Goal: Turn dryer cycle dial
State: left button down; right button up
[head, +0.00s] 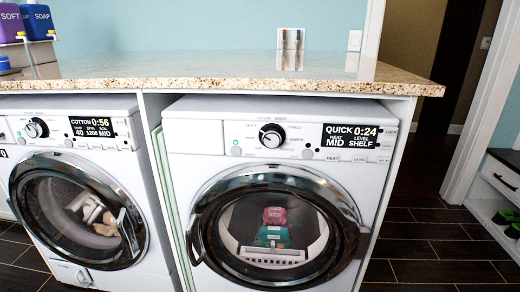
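The dryer (293,180) stands right of centre under the counter, facing me. Its round door is shut, and a pink and a teal item show behind the glass. The dryer display (350,136) to the right of the dial reads QUICK 0:24, HEAT MID, LEVEL SHELF. Neither of my grippers shows in the head view.
A washer (73,190) with its door shut stands to the left, its display reading COTTON 0:56. A granite counter (200,84) overhangs both machines. Soap containers (36,20) stand at the back left. Dark floor tiles (430,250) are clear at right.

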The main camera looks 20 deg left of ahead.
aim_at(272, 135)
jog(key=u, duration=1.6)
jog(key=i, duration=1.05)
jog(key=z, duration=1.8)
